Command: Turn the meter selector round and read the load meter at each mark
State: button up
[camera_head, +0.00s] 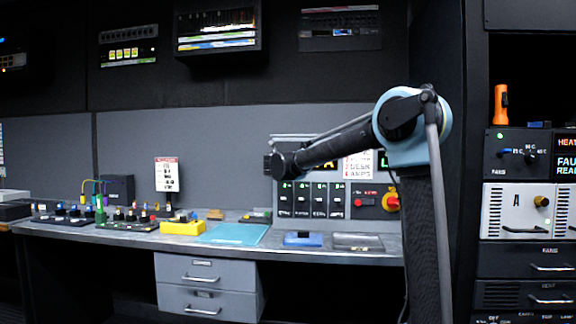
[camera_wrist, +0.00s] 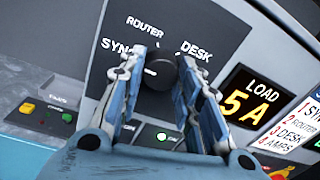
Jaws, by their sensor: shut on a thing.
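The meter selector is a dark round knob (camera_wrist: 160,70) on a grey panel, with the words SYNC, ROUTER and DESK printed around it. My gripper (camera_wrist: 163,62) has a finger on each side of the knob and is shut on it. A small pale mark shows on the knob's left part, toward the SYNC side; its exact pointing is hard to tell. The load meter (camera_wrist: 252,97) is right of the knob and reads LOAD 5 A in yellow on black. In the head view my arm hides the knob and most of the gripper.
A white card (camera_wrist: 300,122) listing SYNC, ROUTER, DESK and AMPS is right of the meter. Lower on the panel are switches with green lights and a red knob on yellow (camera_head: 391,202). A blue mat (camera_head: 232,234) and a yellow block (camera_head: 182,228) lie on the bench.

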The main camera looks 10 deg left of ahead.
jog(key=o, duration=1)
jog(key=shift+o, duration=0.2)
jog(key=s, duration=1.1)
jog(key=shift+s+a, duration=0.3)
jog(key=shift+s, duration=0.1)
